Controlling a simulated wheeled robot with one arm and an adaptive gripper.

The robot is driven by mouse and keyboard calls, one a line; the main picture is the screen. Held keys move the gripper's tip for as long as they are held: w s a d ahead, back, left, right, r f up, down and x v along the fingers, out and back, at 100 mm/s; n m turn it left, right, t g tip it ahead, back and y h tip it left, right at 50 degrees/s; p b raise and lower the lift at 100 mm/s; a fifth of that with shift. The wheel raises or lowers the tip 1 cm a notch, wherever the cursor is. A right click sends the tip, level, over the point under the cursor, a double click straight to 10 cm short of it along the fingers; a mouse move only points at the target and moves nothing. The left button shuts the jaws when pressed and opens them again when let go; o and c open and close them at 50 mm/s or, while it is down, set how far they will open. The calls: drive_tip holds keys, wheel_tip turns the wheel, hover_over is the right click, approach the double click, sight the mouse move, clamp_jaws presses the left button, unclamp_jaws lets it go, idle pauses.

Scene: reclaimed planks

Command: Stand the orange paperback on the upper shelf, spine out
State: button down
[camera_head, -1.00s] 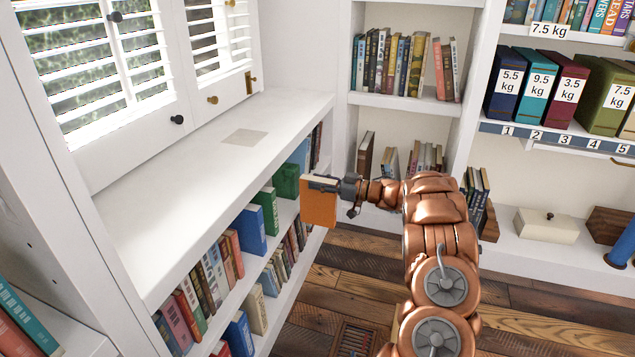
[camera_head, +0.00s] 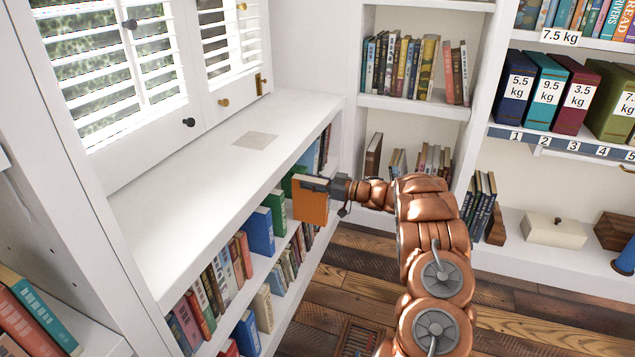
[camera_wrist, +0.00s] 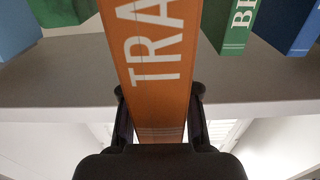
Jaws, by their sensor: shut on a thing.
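The orange paperback (camera_head: 311,207) is upright in my gripper (camera_head: 328,186), at the front of the low bookcase's upper shelf. In the wrist view, its orange spine (camera_wrist: 158,70) with white letters faces the camera, and my gripper's fingers (camera_wrist: 160,112) are on either side of it. The spine crosses the front edge of the shelf board (camera_wrist: 60,80). It lines up with a gap between a green book (camera_wrist: 232,25) on the right and another green book (camera_wrist: 60,12) on the left. How far the paperback reaches into the gap is hidden.
A blue book (camera_head: 260,231) stands beside the nearer green book (camera_head: 275,208). The white window-seat top (camera_head: 215,185) overhangs this row. A lower shelf holds more books. A back bookcase (camera_head: 412,105) and a shelf with labelled binders (camera_head: 545,90) stand beyond.

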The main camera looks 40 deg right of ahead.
sight(328, 187)
drive_tip(key=p+x, duration=0.2)
drive_tip(key=x, duration=0.5)
drive_tip(key=shift+w, duration=0.2)
idle(0.5)
drive_tip(key=shift+a+f, duration=0.1)
drive_tip(key=shift+f, duration=0.15)
drive_tip(key=c, duration=0.8)
unclamp_jaws()
drive_tip(key=shift+o, duration=0.2)
drive_tip(key=shift+s, duration=0.1)
drive_tip(key=v, duration=1.2)
